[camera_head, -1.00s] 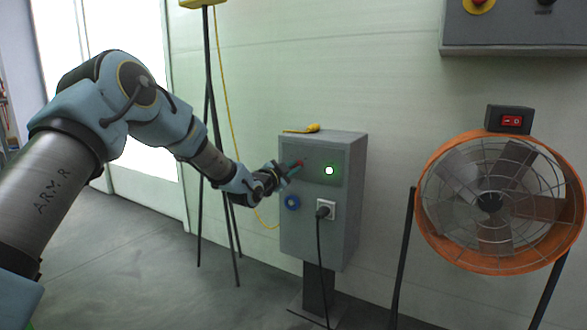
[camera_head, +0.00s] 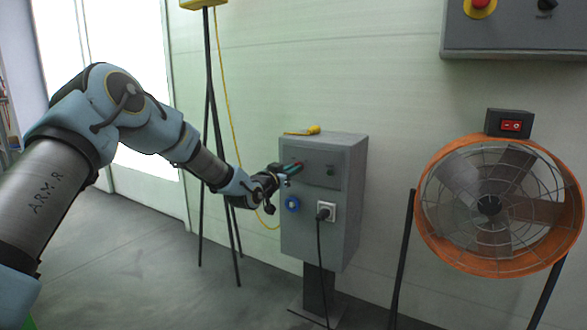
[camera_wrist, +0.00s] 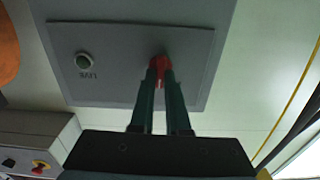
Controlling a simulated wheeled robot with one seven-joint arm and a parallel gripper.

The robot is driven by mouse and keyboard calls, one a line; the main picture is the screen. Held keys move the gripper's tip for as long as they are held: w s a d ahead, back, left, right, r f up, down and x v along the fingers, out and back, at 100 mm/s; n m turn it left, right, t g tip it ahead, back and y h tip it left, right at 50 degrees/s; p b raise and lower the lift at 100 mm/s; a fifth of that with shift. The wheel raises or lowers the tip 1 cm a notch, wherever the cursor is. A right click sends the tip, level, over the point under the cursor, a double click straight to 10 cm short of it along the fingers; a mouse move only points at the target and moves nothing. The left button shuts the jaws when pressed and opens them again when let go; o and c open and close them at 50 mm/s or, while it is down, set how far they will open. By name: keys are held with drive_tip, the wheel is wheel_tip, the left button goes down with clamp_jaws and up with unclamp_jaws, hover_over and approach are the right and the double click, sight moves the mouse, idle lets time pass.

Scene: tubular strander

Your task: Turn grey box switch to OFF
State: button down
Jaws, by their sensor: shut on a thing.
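The grey box (camera_head: 345,210) stands on a post in front of the wall. Its red switch (camera_wrist: 160,64) sits on the front panel, between my fingers in the wrist view. My gripper (camera_head: 298,166) reaches the panel from the left, and it also shows in the wrist view (camera_wrist: 161,78) with its two green fingers shut on the red switch. The round lamp (camera_head: 330,171) on the panel is dark; in the wrist view the lamp (camera_wrist: 84,60) looks grey with a label below it. The switch's position marks are hidden or too small to read.
A blue socket (camera_head: 292,204) and a plugged-in black cable (camera_head: 319,250) are on the box front. A yellow tool (camera_head: 303,130) lies on top. An orange fan (camera_head: 430,235) stands right, a tripod (camera_head: 208,130) behind left.

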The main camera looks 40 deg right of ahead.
drive_tip(key=n, duration=0.4)
drive_tip(key=n+p, duration=0.1)
drive_tip(key=n, duration=0.4)
drive_tip(key=shift+w+a+f, duration=0.1)
drive_tip(key=shift+w, duration=0.1)
drive_tip(key=shift+n, duration=0.3)
drive_tip(key=c, duration=0.9)
unclamp_jaws()
drive_tip(key=p+v, duration=0.1)
drive_tip(key=v, duration=0.9)
drive_tip(key=shift+a+p, duration=0.35)
drive_tip(key=shift+p, duration=0.05)
drive_tip(key=shift+a, duration=0.1)
